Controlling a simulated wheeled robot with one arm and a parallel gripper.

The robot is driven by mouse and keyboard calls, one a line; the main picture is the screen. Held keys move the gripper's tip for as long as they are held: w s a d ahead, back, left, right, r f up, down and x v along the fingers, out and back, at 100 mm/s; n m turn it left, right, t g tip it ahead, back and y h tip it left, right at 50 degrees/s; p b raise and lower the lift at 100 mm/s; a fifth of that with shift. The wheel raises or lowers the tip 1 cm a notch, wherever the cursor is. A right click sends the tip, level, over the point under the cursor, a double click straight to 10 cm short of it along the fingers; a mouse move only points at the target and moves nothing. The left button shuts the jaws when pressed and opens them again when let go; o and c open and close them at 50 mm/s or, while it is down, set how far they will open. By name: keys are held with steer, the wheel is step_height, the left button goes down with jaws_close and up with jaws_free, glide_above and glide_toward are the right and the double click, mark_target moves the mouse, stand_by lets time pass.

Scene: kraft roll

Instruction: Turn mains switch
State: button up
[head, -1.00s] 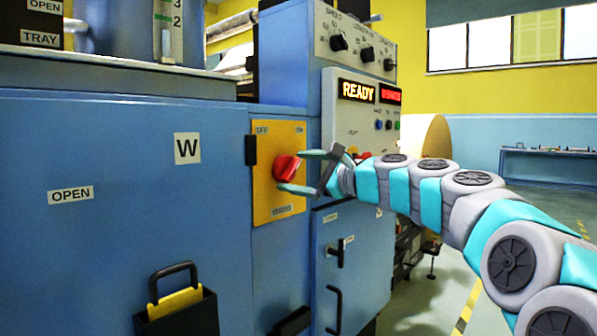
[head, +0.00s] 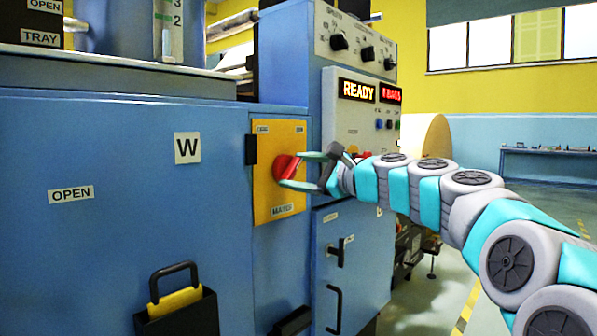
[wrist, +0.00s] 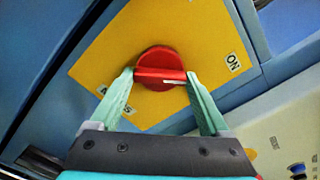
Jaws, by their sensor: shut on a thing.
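The mains switch is a red round knob with a raised bar (wrist: 160,76), set on a yellow panel (head: 290,130) on the blue machine. The knob also shows in the head view (head: 284,167). My gripper (wrist: 158,78) is shut on the knob, one finger at each end of its bar. In the wrist view, a pale mark lies by the bar's right part, and the ON label (wrist: 233,62) sits to its right. A partly covered label is at lower left. In the head view my gripper (head: 298,170) reaches the knob from the right.
Above right of the panel is a control box with a lit READY display (head: 358,90) and dials. Below is a small door with black handles (head: 335,255). A black holder with a yellow item (head: 178,302) is at lower left. Open floor lies to the right.

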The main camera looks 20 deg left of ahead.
steer(key=shift+f+n, duration=0.1)
steer(key=shift+n, duration=0.2)
steer(key=shift+f+n+b, duration=0.1)
steer(key=shift+n+b, duration=0.3)
steer(key=shift+b, duration=0.25)
steer(key=shift+n+b, duration=5.1)
steer(key=shift+n, duration=3.1)
steer(key=shift+r, duration=0.2)
steer(key=o, duration=1.2)
